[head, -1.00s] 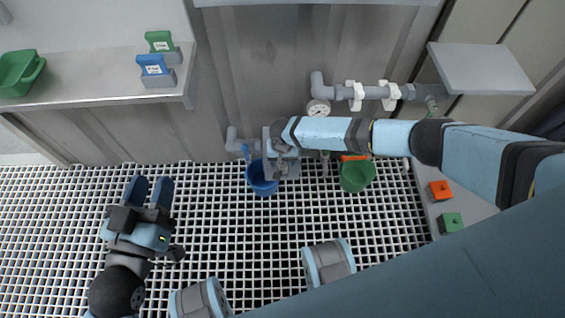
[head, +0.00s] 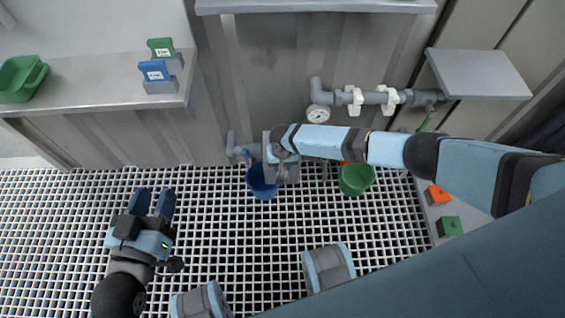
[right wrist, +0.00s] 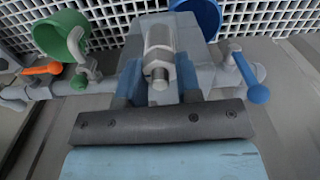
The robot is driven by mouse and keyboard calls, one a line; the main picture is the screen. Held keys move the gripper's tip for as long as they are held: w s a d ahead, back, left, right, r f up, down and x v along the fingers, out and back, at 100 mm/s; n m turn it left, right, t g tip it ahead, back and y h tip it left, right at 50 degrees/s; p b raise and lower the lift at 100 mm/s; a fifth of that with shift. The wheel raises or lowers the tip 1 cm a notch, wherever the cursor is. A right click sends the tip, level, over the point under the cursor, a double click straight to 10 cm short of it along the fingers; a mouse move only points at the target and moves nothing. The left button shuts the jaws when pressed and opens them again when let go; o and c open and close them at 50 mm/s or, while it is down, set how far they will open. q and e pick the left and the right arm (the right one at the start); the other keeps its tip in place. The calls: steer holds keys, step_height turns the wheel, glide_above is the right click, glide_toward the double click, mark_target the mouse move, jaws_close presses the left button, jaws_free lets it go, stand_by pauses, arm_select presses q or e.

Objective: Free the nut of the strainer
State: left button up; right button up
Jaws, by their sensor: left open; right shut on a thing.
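The strainer (head: 292,175) is a grey body on the grey pipe along the wall, above a blue bucket (head: 263,183). Its steel hex nut (right wrist: 161,62) shows in the right wrist view, with a round stub pointing at the camera. My right gripper (right wrist: 158,72) has its blue fingers on either side of the nut and is shut on it. In the head view my own arm hides most of this grip. My left gripper (head: 152,202) is open and empty, over the grating at the left, well away from the strainer.
A blue valve handle (right wrist: 258,92) and an orange one (right wrist: 42,70) flank the strainer. A green bucket (head: 356,180) stands to its right. A gauge (head: 318,114) and upper pipe (head: 372,98) are on the wall. The left grating (head: 60,220) is clear.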

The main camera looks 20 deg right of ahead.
steer(key=n+p, duration=0.2)
steer(key=p, duration=0.1)
steer(key=shift+s+r+n, duration=0.1)
steer(key=shift+n, duration=1.3)
steer(key=n, duration=0.2)
steer(key=shift+n, duration=0.3)
arm_select(q)
steer(key=s+a+f+g+y, duration=0.2)
steer(key=a+f+g, duration=0.1)
steer(key=f, duration=0.4)
steer(key=shift+s+a+g+y+p, duration=0.2)
steer(key=shift+g+y+p, duration=0.1)
steer(key=shift+g+p, duration=0.1)
arm_select(e)
steer(key=n, duration=0.5)
steer(key=shift+n, duration=0.4)
steer(key=o, duration=0.9)
